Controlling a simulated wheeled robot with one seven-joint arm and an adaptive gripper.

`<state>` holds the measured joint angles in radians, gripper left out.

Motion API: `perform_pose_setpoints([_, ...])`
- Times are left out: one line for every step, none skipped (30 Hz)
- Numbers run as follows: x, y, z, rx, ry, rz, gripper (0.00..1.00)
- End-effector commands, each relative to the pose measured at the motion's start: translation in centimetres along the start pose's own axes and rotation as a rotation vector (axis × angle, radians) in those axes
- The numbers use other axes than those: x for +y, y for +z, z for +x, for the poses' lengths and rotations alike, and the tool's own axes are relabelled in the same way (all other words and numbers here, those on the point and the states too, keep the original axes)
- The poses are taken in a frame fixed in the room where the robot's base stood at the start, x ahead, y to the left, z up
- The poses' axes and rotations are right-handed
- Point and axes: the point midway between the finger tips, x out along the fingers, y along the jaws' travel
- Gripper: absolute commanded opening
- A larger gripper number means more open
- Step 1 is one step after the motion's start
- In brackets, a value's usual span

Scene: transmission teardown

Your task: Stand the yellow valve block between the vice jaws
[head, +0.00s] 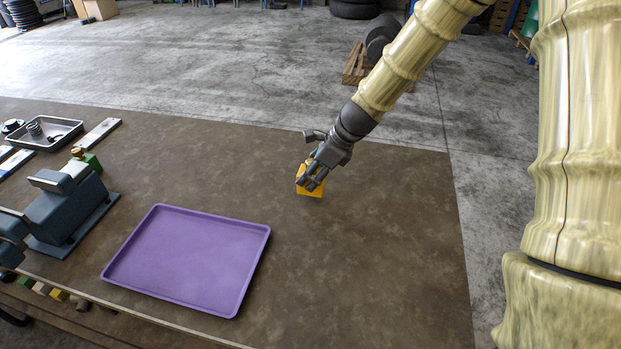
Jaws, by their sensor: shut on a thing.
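The yellow valve block (310,190) is at the right part of the brown bench top. My gripper (313,176) reaches down to it from the upper right and is shut on it. The fingers cover much of the block's upper part. I cannot tell whether the block touches the bench or hangs just above it. The blue-grey vice (66,208) stands at the left of the bench. The gap between its jaws is hard to make out from here.
An empty purple tray (190,258) lies between the vice and my gripper. A metal tray (44,143) with small parts sits at the far left, with a flat bar (97,134) and a green block (92,161) near the vice. The bench right of the purple tray is clear.

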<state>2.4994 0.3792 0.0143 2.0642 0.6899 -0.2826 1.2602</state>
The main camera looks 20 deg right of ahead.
Motion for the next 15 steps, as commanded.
perform_pose_setpoints([-0.2,0.2,-0.1,-0.001,-0.001,-0.001,0.0])
perform_pose_setpoints([-0.3,0.2,0.0,-0.001,-0.001,-0.001,0.0])
perform_pose_setpoints([-0.7,0.3,0.0,-0.001,-0.002,-0.001,0.0])
perform_pose_setpoints([-0.9,0.4,0.0,-0.001,-0.002,-0.001,0.0])
perform_pose_setpoints([-1.0,0.4,0.2,-0.001,0.0,0.0,0.0])
perform_pose_setpoints([-0.9,0.1,0.6,-0.001,0.002,0.001,0.0])
perform_pose_setpoints([-0.9,-0.1,0.9,-0.001,0.001,0.001,0.0])
perform_pose_setpoints([-0.9,-0.2,1.1,-0.001,0.001,0.001,0.0])
perform_pose_setpoints([-0.9,-0.5,1.5,-0.001,0.002,0.002,0.0])
perform_pose_setpoints([-0.9,-0.6,1.7,-0.001,0.001,0.002,0.0])
perform_pose_setpoints([-0.9,-0.7,2.0,-0.001,0.0,0.002,0.0])
perform_pose_setpoints([-0.9,-0.8,2.2,-0.001,0.0,0.001,0.0])
perform_pose_setpoints([-0.9,-1.0,2.5,-0.002,0.001,0.001,0.0])
perform_pose_setpoints([-0.9,-1.1,2.6,-0.002,0.001,0.001,0.0])
perform_pose_setpoints([-0.9,-1.2,2.8,-0.002,0.0,0.001,0.0])
